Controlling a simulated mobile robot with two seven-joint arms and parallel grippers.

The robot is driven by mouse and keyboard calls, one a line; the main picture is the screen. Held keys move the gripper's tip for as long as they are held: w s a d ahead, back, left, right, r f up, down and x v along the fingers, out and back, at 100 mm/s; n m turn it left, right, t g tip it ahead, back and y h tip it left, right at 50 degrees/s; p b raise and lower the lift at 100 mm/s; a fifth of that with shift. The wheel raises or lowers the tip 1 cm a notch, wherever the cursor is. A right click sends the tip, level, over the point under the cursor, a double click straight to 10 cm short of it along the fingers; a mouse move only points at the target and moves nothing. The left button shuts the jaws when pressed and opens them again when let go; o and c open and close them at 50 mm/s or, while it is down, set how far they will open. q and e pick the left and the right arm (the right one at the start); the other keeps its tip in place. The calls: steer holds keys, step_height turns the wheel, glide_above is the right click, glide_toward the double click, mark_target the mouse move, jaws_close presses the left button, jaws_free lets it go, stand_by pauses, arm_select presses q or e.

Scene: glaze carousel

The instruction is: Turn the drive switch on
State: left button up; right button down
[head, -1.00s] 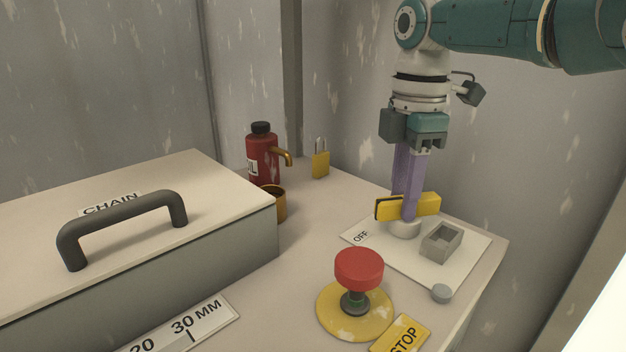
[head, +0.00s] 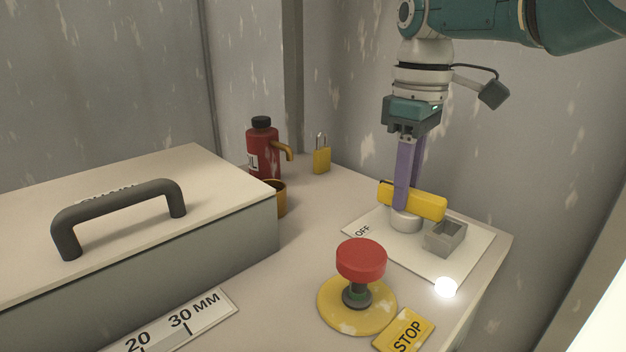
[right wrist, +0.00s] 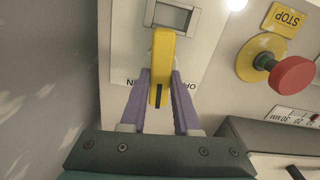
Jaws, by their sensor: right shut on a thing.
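The drive switch has a yellow bar handle (head: 425,203) on a pale round hub (head: 406,219), mounted on a white plate (head: 375,249) marked OFF. In the right wrist view the yellow handle (right wrist: 162,62) lies between the purple fingers of my right gripper (right wrist: 160,88), which is shut on it. The gripper (head: 408,190) comes down on the handle from above in the head view. A small round lamp (head: 445,287) at the plate's front corner glows white. It also glows in the right wrist view (right wrist: 236,4). My left gripper is not in view.
A red stop button (head: 361,259) on a yellow base stands in front of the plate, beside a STOP label (head: 404,331). A grey box-shaped socket (head: 445,237) is on the plate. A red bottle (head: 263,150), a padlock (head: 321,158) and a handled chain cover (head: 150,250) are to the left.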

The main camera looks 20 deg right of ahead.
steer(key=shift+m, duration=0.9)
steer(key=c, duration=0.6)
jaws_free()
steer(key=shift+c, duration=0.2)
step_height(320, 180, up, 9)
steer(key=p, duration=0.5)
steer(key=shift+p, duration=0.3)
steer(key=shift+r, duration=0.5)
